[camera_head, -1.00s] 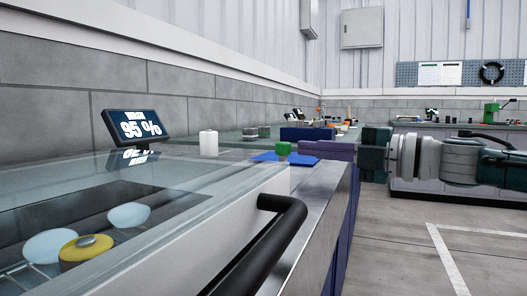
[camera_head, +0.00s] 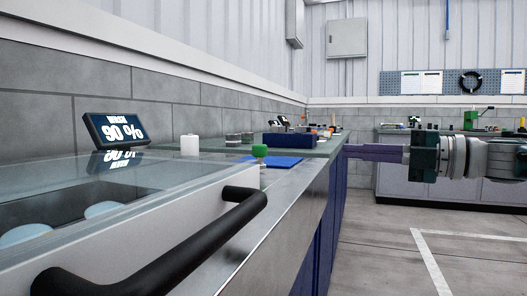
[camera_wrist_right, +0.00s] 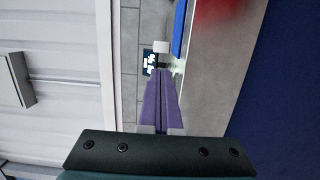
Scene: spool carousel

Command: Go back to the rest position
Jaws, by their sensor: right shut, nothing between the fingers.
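My right gripper (camera_head: 347,151) comes in from the right in the head view, with its purple fingers pointing left, level with the counter's right edge. The fingers are closed together and hold nothing. In the right wrist view the same shut fingers (camera_wrist_right: 167,75) point up the picture. My left gripper is not in view.
A glass-topped washer (camera_head: 150,193) with a black bar handle (camera_head: 165,254) fills the left foreground. A white cylinder (camera_head: 190,145), a green-topped object (camera_head: 259,151) and a blue mat (camera_head: 275,162) are on the counter. The floor at right is clear.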

